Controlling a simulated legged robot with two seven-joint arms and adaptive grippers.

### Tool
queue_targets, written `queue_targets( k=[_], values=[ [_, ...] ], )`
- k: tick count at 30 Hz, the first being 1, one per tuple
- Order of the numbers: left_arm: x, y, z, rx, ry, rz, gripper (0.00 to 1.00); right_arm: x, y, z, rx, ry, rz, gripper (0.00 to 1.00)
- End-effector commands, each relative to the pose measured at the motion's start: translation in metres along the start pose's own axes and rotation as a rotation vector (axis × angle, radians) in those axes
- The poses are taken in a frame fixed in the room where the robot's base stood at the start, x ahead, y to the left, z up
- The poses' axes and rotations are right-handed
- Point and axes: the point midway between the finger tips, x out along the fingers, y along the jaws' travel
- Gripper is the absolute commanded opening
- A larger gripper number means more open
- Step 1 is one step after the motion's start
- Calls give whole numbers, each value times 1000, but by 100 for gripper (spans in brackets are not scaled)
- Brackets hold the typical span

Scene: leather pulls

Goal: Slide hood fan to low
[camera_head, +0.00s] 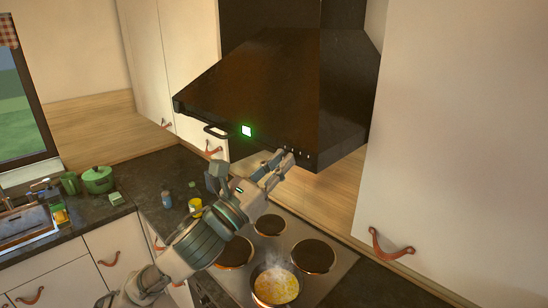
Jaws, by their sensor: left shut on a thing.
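The dark range hood (270,85) hangs above the stove. A row of small light marks lies along the edge to the right of the display. My left gripper (284,159) is raised to this lower edge, right of the display. Its fingers are shut at the edge among the small marks. The hood's fan slider is too small to make out and may be hidden by the fingers. My right gripper is not in view.
Below, a steaming pan (275,286) with yellow food stands on the stove (328,288), beside several dark round plates. Small bottles, a yellow cup (195,207) and a green pot (98,180) stand on the counter. A tall white cabinet (455,130) closes off the right.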

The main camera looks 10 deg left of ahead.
Motion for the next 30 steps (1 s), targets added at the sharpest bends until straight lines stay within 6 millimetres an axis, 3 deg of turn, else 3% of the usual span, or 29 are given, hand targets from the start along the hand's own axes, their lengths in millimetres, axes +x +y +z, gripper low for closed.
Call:
queue_targets(
  k=[5, 6, 9, 20, 23, 30],
  values=[
    [-1, 0, -2, -1, 2, 1, 0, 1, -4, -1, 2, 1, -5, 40],
    [-1, 0, -2, -1, 2, 1, 17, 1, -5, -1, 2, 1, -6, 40],
    [-1, 0, -2, -1, 2, 1, 41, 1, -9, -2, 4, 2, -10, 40],
    [-5, 1, -1, 0, 1, 2, 41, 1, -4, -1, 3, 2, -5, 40],
    [-18, 1, -2, 1, 2, 3, 41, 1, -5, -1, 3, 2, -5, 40],
    [-71, 2, -3, 3, 4, 5, 41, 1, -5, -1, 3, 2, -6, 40]
  ],
)
